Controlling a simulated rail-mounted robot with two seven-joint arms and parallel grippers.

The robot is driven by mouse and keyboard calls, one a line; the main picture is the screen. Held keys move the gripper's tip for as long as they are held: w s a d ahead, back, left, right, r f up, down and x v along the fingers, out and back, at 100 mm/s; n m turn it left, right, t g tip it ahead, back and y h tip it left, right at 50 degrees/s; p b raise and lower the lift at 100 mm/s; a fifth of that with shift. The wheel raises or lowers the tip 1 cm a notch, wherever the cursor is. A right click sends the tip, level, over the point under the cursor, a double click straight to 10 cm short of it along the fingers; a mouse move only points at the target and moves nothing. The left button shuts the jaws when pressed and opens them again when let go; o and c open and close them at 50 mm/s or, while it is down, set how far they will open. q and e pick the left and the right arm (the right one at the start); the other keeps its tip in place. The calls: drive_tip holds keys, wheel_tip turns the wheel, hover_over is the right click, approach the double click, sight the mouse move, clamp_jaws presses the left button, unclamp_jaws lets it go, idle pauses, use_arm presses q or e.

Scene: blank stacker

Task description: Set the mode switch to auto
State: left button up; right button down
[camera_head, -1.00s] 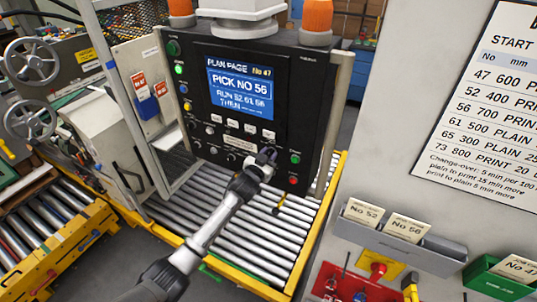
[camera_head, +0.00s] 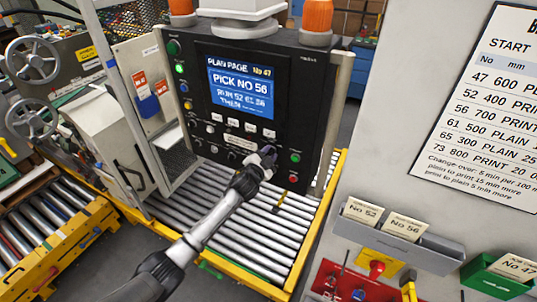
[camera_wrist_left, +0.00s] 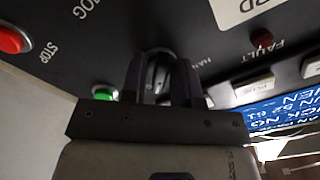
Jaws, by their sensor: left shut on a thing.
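The black control panel (camera_head: 313,85) stands over the roller conveyor, with a lit screen. My left gripper (camera_head: 266,157) is at the lower right of the panel face, shut on the mode switch. In the left wrist view the mode switch (camera_wrist_left: 159,70) is a dark round knob between the two fingers of my left gripper (camera_wrist_left: 163,75). Part of a label starting "HAN" shows beside it. The knob's pointer is mostly hidden by the fingers, so its setting cannot be read. My right gripper is not in view.
A green button (camera_wrist_left: 104,92) and a red stop button (camera_wrist_left: 14,40) sit close to the gripper. A row of pale buttons (camera_head: 234,125) is under the screen. Card holders (camera_head: 398,247) and a red board (camera_head: 345,280) are at the lower right.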

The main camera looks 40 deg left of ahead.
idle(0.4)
use_arm(q)
drive_tip(key=o, duration=0.6)
drive_tip(key=s+d, duration=0.1)
drive_tip(key=s, duration=0.3)
drive_tip(key=s+b, duration=0.1)
drive_tip(key=s, duration=0.4)
drive_tip(key=s+d, duration=0.1)
drive_tip(key=s, duration=0.3)
drive_tip(key=shift+s+d, duration=0.3)
drive_tip(key=shift+d, duration=0.05)
